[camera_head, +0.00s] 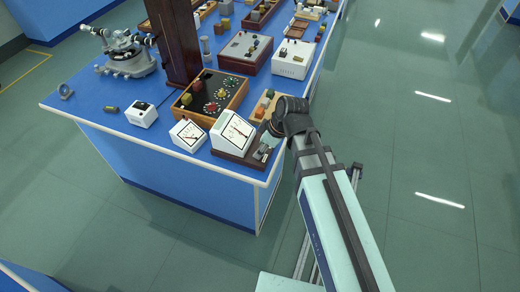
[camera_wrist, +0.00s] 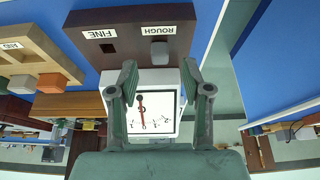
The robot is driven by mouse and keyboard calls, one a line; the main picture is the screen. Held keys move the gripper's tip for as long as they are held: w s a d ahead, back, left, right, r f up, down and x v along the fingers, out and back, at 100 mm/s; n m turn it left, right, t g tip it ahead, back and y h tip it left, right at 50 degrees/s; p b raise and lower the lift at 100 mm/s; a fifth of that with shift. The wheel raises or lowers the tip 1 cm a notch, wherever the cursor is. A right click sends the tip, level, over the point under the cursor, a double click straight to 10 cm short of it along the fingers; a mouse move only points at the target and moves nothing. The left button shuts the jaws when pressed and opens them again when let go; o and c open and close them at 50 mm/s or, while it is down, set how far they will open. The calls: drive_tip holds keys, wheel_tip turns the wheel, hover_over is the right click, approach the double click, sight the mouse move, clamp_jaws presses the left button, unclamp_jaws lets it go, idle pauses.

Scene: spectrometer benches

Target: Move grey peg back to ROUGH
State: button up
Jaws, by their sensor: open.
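A dark brown board (camera_wrist: 125,48) carries upside-down FINE and ROUGH labels in the wrist view. The grey peg (camera_wrist: 159,50) stands on the board right beside the ROUGH label (camera_wrist: 158,30). No peg shows by the FINE label (camera_wrist: 100,34). My gripper (camera_wrist: 160,68) is open, with one finger to each side of the peg's line; the peg shows just beyond the fingertips, apart from both. A white meter (camera_wrist: 150,112) with a red needle joins the board and shows between the fingers. In the head view my gripper (camera_head: 263,150) is over the brown base beside the white meter (camera_head: 232,132); the peg is too small to tell there.
A wooden rack with orange and green blocks (camera_wrist: 35,60) stands close on the left in the wrist view. In the head view a smaller white meter (camera_head: 187,134) and a wooden box with dials (camera_head: 205,97) stand nearby. The bench's front edge is close.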

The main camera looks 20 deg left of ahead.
drive_tip(key=v, duration=1)
drive_tip(key=s+d+f+m+g+h, duration=0.1)
drive_tip(key=d+f+m, duration=0.35)
drive_tip(key=f, duration=0.45)
drive_tip(key=s+d+f+m+h, duration=0.2)
drive_tip(key=d+f+m, duration=0.25)
drive_tip(key=f, duration=0.55)
drive_tip(key=s+d+f+m+g+h, duration=0.1)
drive_tip(key=d+f+m, duration=0.4)
drive_tip(key=f, duration=0.4)
drive_tip(key=s+d+f+m+g, duration=0.1)
drive_tip(key=s+d+f, duration=0.3)
drive_tip(key=s, duration=0.5)
drive_tip(key=s+d+f+g, duration=0.2)
drive_tip(key=s+d+f, duration=0.3)
drive_tip(key=s+f, duration=0.3)
drive_tip(key=s+d+f+m+g, duration=0.1)
drive_tip(key=s+d+f, duration=0.3)
drive_tip(key=s, duration=0.6)
wheel_tip(320, 180, down, 2)
drive_tip(key=shift+f+m+g+h, duration=0.2)
drive_tip(key=shift+m+g+h, duration=0.1)
drive_tip(key=shift+g, duration=0.4)
drive_tip(key=shift+d, duration=0.15)
